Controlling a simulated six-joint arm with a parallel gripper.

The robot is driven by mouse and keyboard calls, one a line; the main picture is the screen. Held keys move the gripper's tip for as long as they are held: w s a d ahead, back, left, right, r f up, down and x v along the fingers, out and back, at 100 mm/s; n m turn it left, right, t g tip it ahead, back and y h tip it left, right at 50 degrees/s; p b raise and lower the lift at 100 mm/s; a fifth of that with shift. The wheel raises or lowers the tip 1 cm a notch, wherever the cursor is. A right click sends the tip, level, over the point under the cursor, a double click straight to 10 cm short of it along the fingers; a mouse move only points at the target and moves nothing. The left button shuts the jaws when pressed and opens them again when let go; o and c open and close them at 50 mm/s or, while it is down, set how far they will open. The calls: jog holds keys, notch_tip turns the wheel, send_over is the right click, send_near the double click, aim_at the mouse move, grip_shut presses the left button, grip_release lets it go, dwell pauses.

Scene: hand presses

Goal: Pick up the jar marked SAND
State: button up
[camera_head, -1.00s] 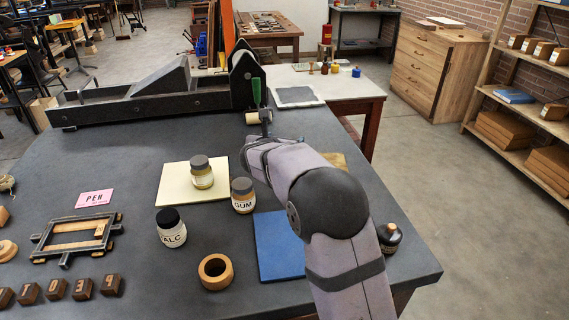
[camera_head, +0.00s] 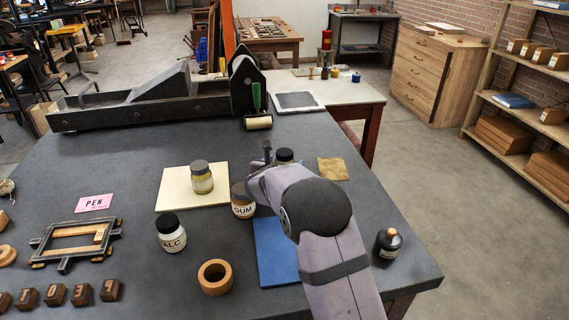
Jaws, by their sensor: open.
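I cannot read SAND on any jar. A jar with a dark lid (camera_head: 284,155) shows only its top behind my arm; its label is hidden. My gripper (camera_head: 265,152) is just left of that lid, open, with nothing seen between its fingers; the arm hides part of it. A jar with a grey lid (camera_head: 203,180) stands on a cream sheet (camera_head: 178,197); its label is too small to read. The GUM jar (camera_head: 242,208) stands just left of my arm, partly covered by it. A black-lidded jar (camera_head: 171,238) shows the letters ALC.
A blue pad (camera_head: 271,262) lies beside my arm, and a wooden ring (camera_head: 215,277) is left of it. A dark bottle (camera_head: 388,244) stands near the right table edge. A tan square (camera_head: 333,169) lies flat. The press (camera_head: 160,105) spans the back.

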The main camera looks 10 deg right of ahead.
jog(key=shift+p+x, duration=0.55)
jog(key=shift+x, duration=1.35)
jog(key=c, duration=1.3)
